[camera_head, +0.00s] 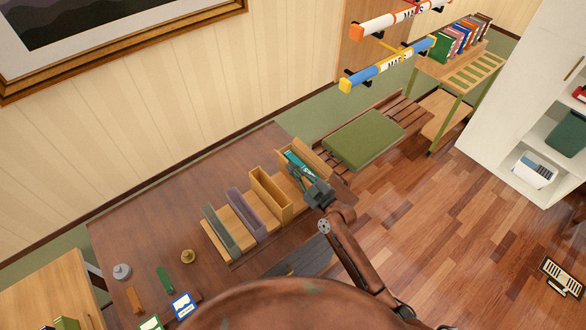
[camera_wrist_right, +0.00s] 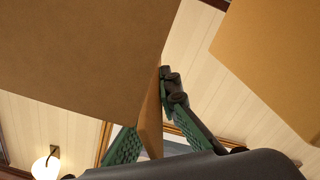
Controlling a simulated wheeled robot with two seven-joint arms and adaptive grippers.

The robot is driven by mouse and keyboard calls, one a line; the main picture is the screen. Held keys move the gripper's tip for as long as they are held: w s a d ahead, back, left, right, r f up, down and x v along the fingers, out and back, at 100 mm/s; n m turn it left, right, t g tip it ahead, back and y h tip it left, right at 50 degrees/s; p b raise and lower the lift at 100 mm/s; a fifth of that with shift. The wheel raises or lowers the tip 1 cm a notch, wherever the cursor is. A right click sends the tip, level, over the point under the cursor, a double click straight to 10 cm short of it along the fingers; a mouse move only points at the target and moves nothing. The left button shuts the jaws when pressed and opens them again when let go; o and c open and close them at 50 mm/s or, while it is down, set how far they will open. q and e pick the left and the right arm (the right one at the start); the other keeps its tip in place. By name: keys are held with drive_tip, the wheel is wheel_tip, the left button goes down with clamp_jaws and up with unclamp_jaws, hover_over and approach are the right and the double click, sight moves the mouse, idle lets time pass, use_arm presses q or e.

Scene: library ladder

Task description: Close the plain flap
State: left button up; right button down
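Several narrow upright holders stand in a row on the dark desk: a grey-green one (camera_head: 221,230), a purple one (camera_head: 246,214), a tan one (camera_head: 271,194) and another tan one (camera_head: 319,160) at the right end. I cannot tell which part is the plain flap. My right gripper (camera_head: 306,178) is at the right-end holder, beside a teal item (camera_head: 298,160). In the right wrist view its green-padded fingers (camera_wrist_right: 152,112) stand apart. A brown panel (camera_wrist_right: 80,50) with a thin tan edge (camera_wrist_right: 150,118) reaches between them and hides part of the left finger. My left gripper is not in view.
A green-cushioned bench (camera_head: 363,138) stands behind the desk's right end. Blue-yellow (camera_head: 388,66) and orange-white (camera_head: 400,18) tubes are on the wall. A grey weight (camera_head: 122,271), a brass piece (camera_head: 187,256) and small blocks lie on the desk's left. The wooden floor at right is mostly clear.

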drive_tip(key=m, duration=0.3)
drive_tip(key=shift+w+d+r, duration=0.2)
drive_tip(key=shift+w+d, duration=0.05)
drive_tip(key=shift+d, duration=0.1)
drive_tip(key=shift+w+d+r+m, duration=0.1)
drive_tip(key=shift+w+d+m, duration=0.1)
drive_tip(key=shift+m, duration=0.8)
drive_tip(key=shift+w+d+m, duration=0.1)
drive_tip(key=shift+d+m, duration=0.1)
drive_tip(key=shift+m, duration=0.8)
drive_tip(key=c, duration=2.2)
unclamp_jaws()
drive_tip(key=v, duration=1.2)
